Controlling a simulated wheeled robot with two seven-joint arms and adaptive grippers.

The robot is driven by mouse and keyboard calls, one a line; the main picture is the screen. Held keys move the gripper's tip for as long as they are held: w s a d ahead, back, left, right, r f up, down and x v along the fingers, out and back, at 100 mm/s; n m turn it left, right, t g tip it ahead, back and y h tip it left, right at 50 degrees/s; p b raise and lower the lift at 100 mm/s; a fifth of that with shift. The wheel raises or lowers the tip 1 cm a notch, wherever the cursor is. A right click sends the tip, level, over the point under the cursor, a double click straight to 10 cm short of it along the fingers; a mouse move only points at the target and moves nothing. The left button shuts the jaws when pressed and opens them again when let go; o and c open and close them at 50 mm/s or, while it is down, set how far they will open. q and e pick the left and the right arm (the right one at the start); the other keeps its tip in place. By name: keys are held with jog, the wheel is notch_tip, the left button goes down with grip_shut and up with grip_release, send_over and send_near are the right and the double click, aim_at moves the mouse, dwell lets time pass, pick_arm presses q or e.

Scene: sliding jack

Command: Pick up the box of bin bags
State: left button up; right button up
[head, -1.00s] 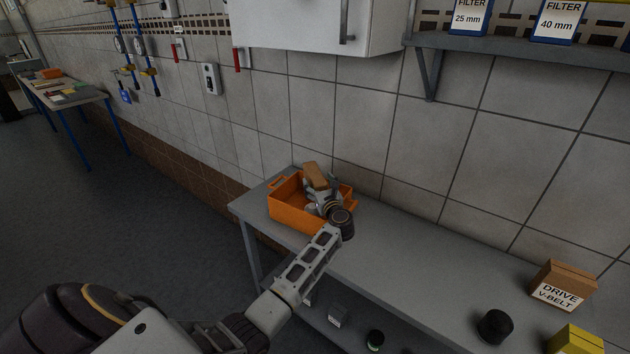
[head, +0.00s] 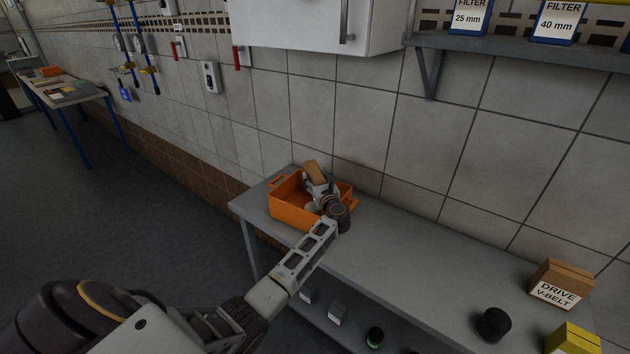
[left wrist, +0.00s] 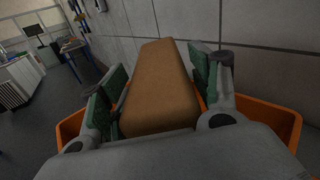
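A plain brown box (head: 315,173), with no label that I can read, sticks up tilted at the orange crate on the bench. The box's lower end is hidden by the gripper. My right gripper is not in view.
The orange crate (head: 291,215) stands at the left end of the grey bench (head: 400,255), near the tiled wall. A drive V-belt box (head: 558,287), a black round item (head: 493,324) and a yellow box (head: 573,340) stand at the right. The bench middle is clear.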

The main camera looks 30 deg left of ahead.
pick_arm(q)
jog(key=c, duration=1)
jog(key=shift+r, duration=0.1)
jog(key=shift+r, duration=0.1)
jog(key=shift+r+b, duration=0.3)
jog(key=shift+r, duration=4.6)
